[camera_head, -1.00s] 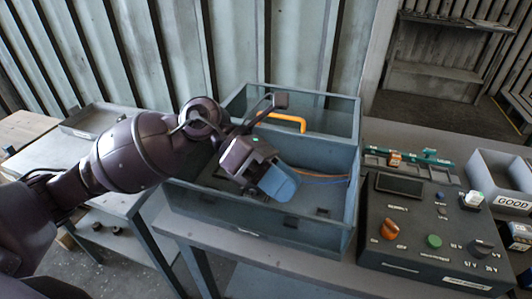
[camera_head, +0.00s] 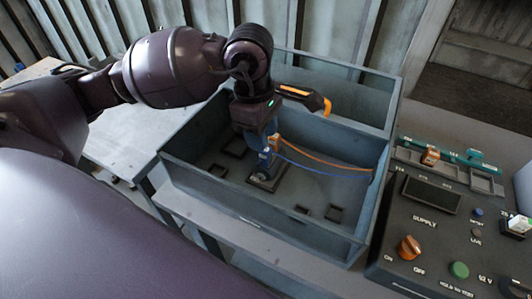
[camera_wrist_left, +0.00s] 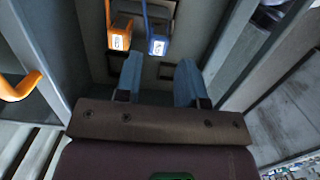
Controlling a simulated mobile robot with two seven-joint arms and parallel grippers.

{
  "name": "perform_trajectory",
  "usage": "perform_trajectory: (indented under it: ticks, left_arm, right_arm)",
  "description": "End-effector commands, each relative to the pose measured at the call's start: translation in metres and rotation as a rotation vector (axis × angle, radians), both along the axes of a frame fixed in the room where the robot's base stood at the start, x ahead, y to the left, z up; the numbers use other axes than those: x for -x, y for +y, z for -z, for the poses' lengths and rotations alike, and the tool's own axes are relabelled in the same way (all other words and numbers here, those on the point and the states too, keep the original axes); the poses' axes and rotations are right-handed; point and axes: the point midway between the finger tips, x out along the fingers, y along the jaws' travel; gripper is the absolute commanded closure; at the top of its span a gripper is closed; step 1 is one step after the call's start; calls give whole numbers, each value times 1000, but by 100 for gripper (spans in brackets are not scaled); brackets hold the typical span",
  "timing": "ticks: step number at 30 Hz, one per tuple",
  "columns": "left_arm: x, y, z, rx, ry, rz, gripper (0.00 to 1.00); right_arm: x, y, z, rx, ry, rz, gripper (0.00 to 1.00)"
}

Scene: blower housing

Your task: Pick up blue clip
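The blue clip (camera_head: 265,159) stands upright in the grey-blue bin (camera_head: 220,186), on a small dark base, with a blue wire running right. The orange clip (camera_head: 274,142) stands close behind it with an orange wire. My left gripper (camera_head: 265,132) points down into the bin, just above the clips; its fingers are partly hidden in the head view. In the left wrist view its two blue fingers (camera_wrist_left: 160,64) are apart and empty. There the blue clip (camera_wrist_left: 157,44) lies between and just beyond the fingertips, and the orange clip (camera_wrist_left: 120,38) lies left of them. My right gripper is not in view.
An orange handle (camera_head: 325,106) is at the bin's rear compartment, close right of my left wrist. The bin walls surround the clips. A supply panel with knobs (camera_head: 408,248) stands right of the bin. The bin's front floor is mostly clear, with a few dark recesses.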

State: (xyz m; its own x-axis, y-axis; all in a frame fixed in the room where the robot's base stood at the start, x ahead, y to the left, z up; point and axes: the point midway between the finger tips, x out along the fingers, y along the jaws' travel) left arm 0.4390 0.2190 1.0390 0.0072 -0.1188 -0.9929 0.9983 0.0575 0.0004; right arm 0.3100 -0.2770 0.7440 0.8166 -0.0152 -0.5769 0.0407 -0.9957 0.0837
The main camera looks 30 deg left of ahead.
Motion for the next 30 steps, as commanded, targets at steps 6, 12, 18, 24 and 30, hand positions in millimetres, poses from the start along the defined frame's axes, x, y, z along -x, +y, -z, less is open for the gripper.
perform_trajectory:
  ticks: [6,12,18,24,30]
  left_arm:
    - [0,-2,14,1,3,-1,64]
    - [-1,-4,41,2,4,-1,64]
    - [-1,-6,57,2,2,1,64]
    - [-2,-6,57,1,0,1,64]
    - [-2,-6,57,1,0,0,88]
  right_arm:
    - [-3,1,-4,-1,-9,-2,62]
    - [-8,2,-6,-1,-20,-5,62]
    - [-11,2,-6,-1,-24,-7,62]
    - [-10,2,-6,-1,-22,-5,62]
    - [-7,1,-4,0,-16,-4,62]
